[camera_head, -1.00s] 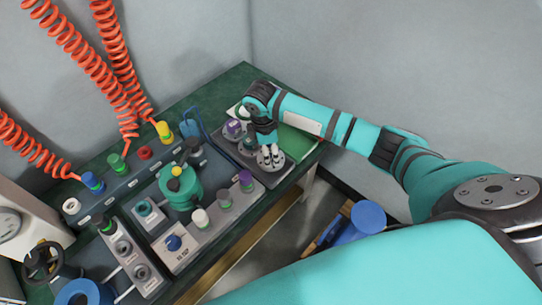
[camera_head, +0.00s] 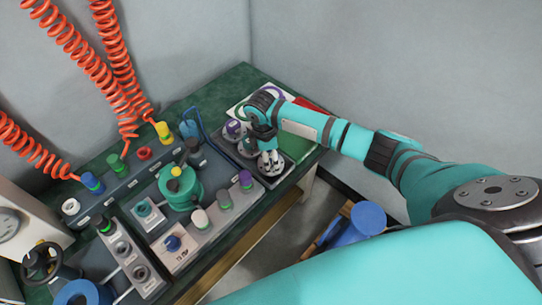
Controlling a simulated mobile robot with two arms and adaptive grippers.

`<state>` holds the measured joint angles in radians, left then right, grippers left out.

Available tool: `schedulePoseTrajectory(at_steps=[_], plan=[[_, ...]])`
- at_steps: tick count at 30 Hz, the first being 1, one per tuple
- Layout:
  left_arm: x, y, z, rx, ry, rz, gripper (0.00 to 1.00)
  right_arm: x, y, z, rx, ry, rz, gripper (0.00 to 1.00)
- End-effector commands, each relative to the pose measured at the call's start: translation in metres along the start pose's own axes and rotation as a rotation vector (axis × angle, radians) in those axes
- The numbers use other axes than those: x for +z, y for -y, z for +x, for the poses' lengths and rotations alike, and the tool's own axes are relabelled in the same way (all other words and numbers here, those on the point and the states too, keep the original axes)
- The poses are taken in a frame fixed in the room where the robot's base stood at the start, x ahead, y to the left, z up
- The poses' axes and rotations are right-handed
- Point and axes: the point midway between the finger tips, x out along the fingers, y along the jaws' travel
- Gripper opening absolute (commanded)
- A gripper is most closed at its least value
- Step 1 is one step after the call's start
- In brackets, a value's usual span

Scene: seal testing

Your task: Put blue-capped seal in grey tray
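My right gripper (camera_head: 269,162) points down over the front round seat of a dark grey tray (camera_head: 283,176) at the table's right end. Its fingers are small, and I cannot tell whether they are open or shut, or whether a part is between them. A purple-topped piece (camera_head: 233,127) sits in the tray's back seat, left of the gripper. A blue-capped piece (camera_head: 173,243) stands at the front left of a light grey panel (camera_head: 187,257). My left gripper is not in view.
A teal-green round fixture (camera_head: 181,188) stands mid-table, left of the tray. Orange coiled hoses (camera_head: 115,70) hang at the back left. A green and red flat area (camera_head: 304,106) lies behind my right arm. A blue cylinder (camera_head: 367,218) stands below the table's edge.

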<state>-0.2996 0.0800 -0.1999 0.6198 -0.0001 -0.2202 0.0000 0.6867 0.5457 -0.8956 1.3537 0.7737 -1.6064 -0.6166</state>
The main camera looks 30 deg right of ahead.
Motion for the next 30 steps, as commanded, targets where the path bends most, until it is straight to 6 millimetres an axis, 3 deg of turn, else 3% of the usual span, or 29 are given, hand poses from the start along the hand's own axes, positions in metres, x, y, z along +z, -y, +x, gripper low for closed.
schedulePoseTrajectory(at_steps=[6,10,21,30], plan=[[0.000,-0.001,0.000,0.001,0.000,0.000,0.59,0.000,0.000,-0.001,0.001,0.000,0.000,0.69],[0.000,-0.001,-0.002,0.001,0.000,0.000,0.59,0.000,-0.001,-0.012,0.003,-0.003,-0.001,0.69],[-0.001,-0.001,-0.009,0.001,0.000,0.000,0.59,0.000,-0.001,-0.087,0.004,-0.003,-0.001,0.69],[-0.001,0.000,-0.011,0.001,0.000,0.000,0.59,0.000,0.000,-0.121,0.000,-0.001,0.000,0.69]])
